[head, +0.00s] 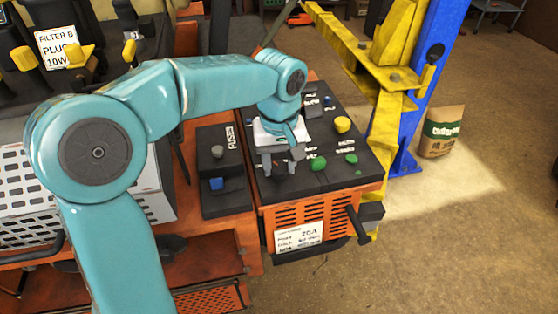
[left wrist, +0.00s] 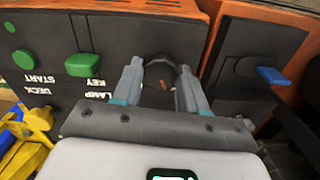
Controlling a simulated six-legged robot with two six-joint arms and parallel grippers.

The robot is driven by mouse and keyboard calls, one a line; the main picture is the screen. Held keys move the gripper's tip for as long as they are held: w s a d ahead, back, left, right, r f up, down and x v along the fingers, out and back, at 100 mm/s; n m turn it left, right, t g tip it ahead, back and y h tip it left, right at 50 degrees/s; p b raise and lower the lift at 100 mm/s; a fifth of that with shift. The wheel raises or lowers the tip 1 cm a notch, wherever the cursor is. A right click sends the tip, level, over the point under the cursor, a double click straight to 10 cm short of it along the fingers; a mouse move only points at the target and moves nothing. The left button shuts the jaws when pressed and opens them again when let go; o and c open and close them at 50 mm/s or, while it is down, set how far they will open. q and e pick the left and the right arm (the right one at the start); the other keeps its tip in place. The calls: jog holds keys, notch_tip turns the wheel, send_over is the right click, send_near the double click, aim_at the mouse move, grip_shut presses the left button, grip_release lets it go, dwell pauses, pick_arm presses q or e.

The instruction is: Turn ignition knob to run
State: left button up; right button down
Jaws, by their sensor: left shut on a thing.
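The black control panel (head: 325,180) has labelled buttons and knobs on an orange housing. My left gripper (head: 282,166) reaches down onto its front left part. In the left wrist view the gripper's two grey fingers (left wrist: 161,70) are shut on a dark round knob (left wrist: 158,66), one finger on each side. A small reddish mark shows by the knob. I take this as the ignition knob; its own label and run mark are hidden, so I cannot read its setting. My right gripper is not in view.
Green buttons (head: 318,163) and a yellow knob (head: 342,124) sit right of the gripper. A fuse box (head: 228,172) with a blue switch (head: 216,184) stands left. A yellow lift arm (head: 385,90) and blue post (head: 430,80) rise behind right. Floor at right is mostly clear.

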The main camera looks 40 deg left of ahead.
aim_at(279, 167)
pick_arm(q)
jog(key=m, duration=0.5)
jog(key=shift+r+p, duration=0.1)
jog(key=shift+p, duration=0.25)
jog(key=m, duration=0.5)
jog(key=shift+m+p, duration=0.3)
jog(key=o, duration=1)
jog(key=shift+w, duration=0.1)
jog(key=shift+o, duration=0.2)
notch_tip(279, 167, up, 16)
jog(key=p, duration=0.1)
jog(key=shift+r, duration=0.1)
